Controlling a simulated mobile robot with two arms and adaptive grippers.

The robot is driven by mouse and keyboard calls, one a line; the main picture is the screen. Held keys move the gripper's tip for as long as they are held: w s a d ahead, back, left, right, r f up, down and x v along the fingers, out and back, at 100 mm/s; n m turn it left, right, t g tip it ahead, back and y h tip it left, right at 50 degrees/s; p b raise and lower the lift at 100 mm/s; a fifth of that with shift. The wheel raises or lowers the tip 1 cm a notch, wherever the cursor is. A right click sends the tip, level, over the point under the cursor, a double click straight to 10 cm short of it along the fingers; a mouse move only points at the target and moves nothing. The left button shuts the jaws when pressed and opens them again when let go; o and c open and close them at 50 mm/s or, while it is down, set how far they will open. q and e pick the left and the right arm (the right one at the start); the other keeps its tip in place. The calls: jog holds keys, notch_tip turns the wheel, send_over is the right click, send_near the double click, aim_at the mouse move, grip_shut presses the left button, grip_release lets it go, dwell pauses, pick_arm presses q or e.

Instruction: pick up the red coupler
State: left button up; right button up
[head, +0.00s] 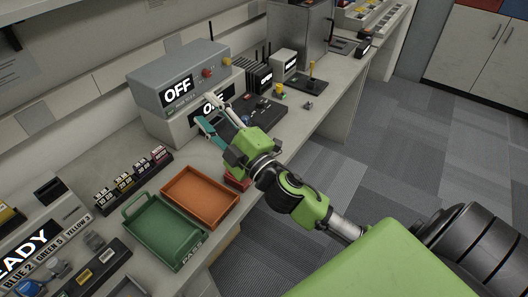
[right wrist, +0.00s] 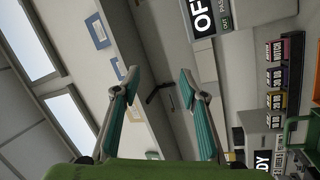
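A red thing (head: 238,182) lies on the bench beside the orange tray, mostly hidden behind my right arm. I cannot tell whether it is the red coupler. My right gripper (head: 211,115) is above the bench, in front of the grey box with the OFF sign. Its teal-lined fingers are spread with nothing between them; the right wrist view shows the same open gripper (right wrist: 158,78). My left gripper is not in view.
An orange tray (head: 229,209) and a green tray (head: 127,214) stand on the bench (head: 96,164). Behind them is a rack of labelled blocks (head: 130,182). The grey OFF box (head: 148,82) stands at the back. Farther right are a black panel and small devices.

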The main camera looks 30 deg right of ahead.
jog(key=a+r+n+g+y, duration=0.2)
jog(key=a+r+n+y, duration=0.35)
jog(key=n+y, duration=0.35)
jog(key=a+f+n+g+y, duration=0.4)
jog(key=n+g, duration=0.4)
jog(key=n, duration=0.5)
jog(key=d+f+n+g+h, duration=0.3)
jog(key=d+f+g+h, duration=0.1)
jog(key=d+f+h, duration=0.5)
jog(key=s+d+f+g+h, duration=0.15)
jog(key=d+h, duration=0.45)
jog(key=d, duration=1.4)
jog(key=shift+g, duration=0.25)
jog(key=p+x, duration=0.1)
jog(key=x, duration=0.7)
jog(key=shift+w+a+r, duration=0.1)
jog(key=shift+w+a, duration=0.05)
jog(key=shift+a, duration=0.05)
jog(key=x, duration=0.1)
jog(key=p+x, duration=0.2)
jog(key=x, duration=0.1)
jog(key=shift+s+a, duration=0.2)
jog(key=shift+s, duration=0.05)
jog(key=shift+w+f, duration=0.25)
jog(key=shift+f, duration=0.45)
grip_shut()
